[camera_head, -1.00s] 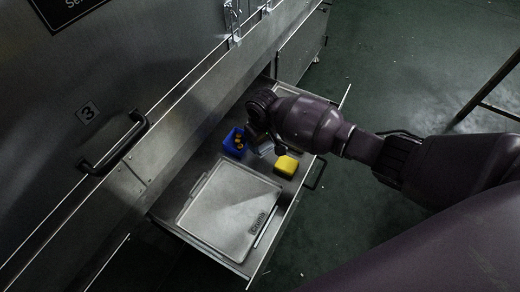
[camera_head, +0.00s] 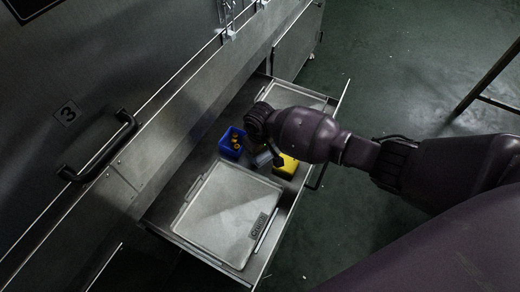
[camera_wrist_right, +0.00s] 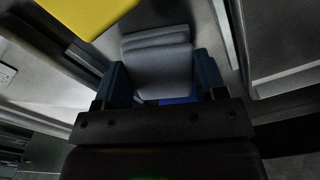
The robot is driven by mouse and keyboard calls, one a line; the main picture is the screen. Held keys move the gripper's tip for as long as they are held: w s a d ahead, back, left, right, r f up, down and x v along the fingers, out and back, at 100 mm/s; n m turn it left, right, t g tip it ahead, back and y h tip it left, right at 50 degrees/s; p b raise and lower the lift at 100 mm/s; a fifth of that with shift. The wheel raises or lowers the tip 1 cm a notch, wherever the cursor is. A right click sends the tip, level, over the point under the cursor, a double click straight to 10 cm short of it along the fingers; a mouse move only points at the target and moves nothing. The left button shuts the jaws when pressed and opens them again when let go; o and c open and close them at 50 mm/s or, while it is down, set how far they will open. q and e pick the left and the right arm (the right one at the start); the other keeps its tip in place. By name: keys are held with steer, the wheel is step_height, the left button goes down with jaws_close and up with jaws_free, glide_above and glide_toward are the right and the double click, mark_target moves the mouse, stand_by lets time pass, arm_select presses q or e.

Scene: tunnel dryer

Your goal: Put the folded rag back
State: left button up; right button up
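The folded rag (camera_wrist_right: 158,62) is a grey, layered bundle in the right wrist view. It lies between the blue-tipped fingers of my right gripper (camera_wrist_right: 163,80), whose sides meet its edges. In the head view the rag (camera_head: 262,158) shows as a small grey patch under my right gripper (camera_head: 268,152), low over the open drawer (camera_head: 187,183). The rag is between the blue bin and the yellow sponge; whether it touches the drawer floor is hidden. My left gripper is not in view.
A blue bin (camera_head: 225,148) with small orange-brown items stands left of the gripper. A yellow sponge (camera_head: 288,167) is close on its right. A grey lidded case (camera_head: 222,212) fills the drawer's near part. A pale tray (camera_head: 285,93) lies at the far end.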

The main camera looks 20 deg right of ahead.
steer(key=o, duration=0.5)
steer(key=shift+c, duration=0.2)
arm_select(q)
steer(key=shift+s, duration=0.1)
arm_select(e)
steer(key=r+p, duration=0.1)
steer(key=r, duration=0.3)
steer(key=shift+w+r+p, duration=0.2)
steer(key=shift+r+p, duration=0.15)
steer(key=shift+p, duration=0.05)
arm_select(q)
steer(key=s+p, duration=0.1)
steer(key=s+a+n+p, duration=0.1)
steer(key=p, duration=0.1)
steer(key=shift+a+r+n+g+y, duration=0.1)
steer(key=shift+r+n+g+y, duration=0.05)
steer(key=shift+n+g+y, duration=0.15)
arm_select(e)
step_height(320, 180, up, 8)
steer(key=shift+s+f, duration=0.2)
steer(key=shift+s, duration=0.05)
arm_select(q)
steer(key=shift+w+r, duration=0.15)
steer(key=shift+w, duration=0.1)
